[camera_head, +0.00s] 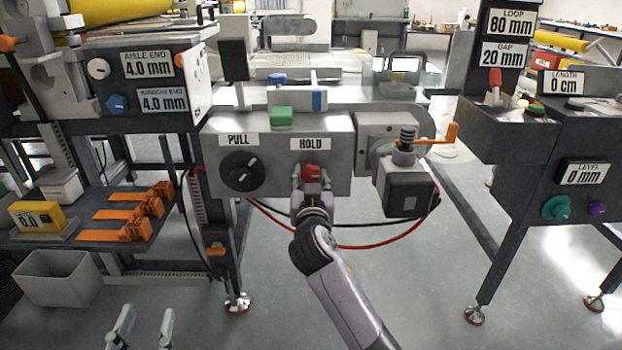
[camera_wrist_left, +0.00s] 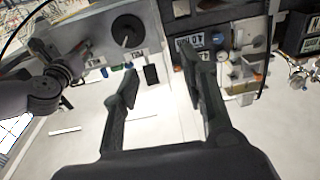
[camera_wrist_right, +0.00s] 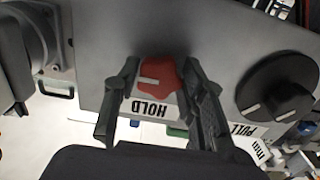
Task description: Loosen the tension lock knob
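A red knob (camera_head: 312,172) sits on the front of a grey box, just under a HOLD label (camera_head: 310,144). In the right wrist view the red knob (camera_wrist_right: 158,77) has a pale pointer mark. My right gripper (camera_wrist_right: 160,80) is open, its fingers on either side of the red knob; I cannot tell whether they touch it. In the head view my right gripper (camera_head: 312,180) hides the knob's lower part. My left gripper (camera_head: 142,325) is open and empty, low at the left. It also shows in the left wrist view (camera_wrist_left: 160,80).
A black dial (camera_head: 241,171) under a PULL label (camera_head: 238,140) sits left of the red knob. A green button (camera_head: 281,117) is on the box top. An orange crank (camera_head: 440,138) and motor housing (camera_head: 408,192) project at the right. A grey bin (camera_head: 60,278) stands lower left.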

